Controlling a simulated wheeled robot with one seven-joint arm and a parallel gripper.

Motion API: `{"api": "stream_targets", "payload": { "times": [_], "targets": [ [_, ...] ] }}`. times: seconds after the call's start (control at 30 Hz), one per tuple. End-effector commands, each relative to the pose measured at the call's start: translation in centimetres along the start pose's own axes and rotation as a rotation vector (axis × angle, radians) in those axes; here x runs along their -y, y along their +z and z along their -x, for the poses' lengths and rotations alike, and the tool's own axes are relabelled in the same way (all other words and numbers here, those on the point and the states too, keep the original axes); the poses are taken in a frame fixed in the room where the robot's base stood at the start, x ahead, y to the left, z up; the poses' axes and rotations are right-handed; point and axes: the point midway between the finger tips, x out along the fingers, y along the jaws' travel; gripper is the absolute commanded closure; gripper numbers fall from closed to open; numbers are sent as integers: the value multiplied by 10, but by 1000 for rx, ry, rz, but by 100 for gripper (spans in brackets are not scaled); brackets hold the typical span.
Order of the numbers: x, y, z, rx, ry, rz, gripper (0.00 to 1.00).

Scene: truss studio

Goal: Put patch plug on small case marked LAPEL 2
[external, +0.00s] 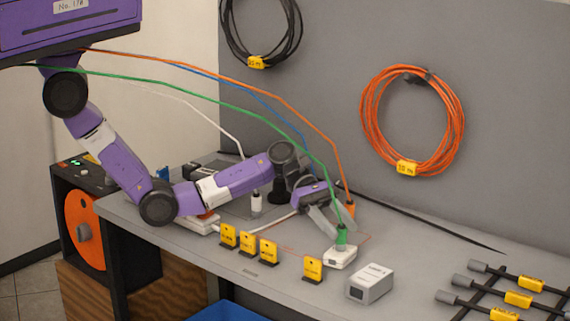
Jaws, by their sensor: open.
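A green plug (341,236) on a green cable stands upright on top of a small white case (341,259). The print on this case is too small to read. A larger grey-white case (371,284) lies to its front right, with dark lettering on top that I cannot read surely. My gripper (334,219) is open, tilted down just behind and left of the green plug; whether a finger touches it I cannot tell. An orange plug (350,210) on an orange cable is behind my gripper. A white plug (257,203) stands farther left. The blue cable's end is hidden behind my gripper.
Several yellow tags on black stands (312,268) line the front of the grey table (430,255). Cables hang in arcs above my arm. Black rods with yellow tags (518,299) lie at the right. A blue bin (228,311) is below the front edge.

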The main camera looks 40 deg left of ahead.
Motion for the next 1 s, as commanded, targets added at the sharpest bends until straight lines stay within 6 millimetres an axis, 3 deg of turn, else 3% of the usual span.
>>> {"api": "stream_targets", "payload": {
  "times": [0.2,0.4,1.0],
  "targets": [
    [-1,0,47,2,4,0,55],
    [-1,0,74,0,2,1,55],
    [0,0,82,0,0,0,55]
  ]
}}
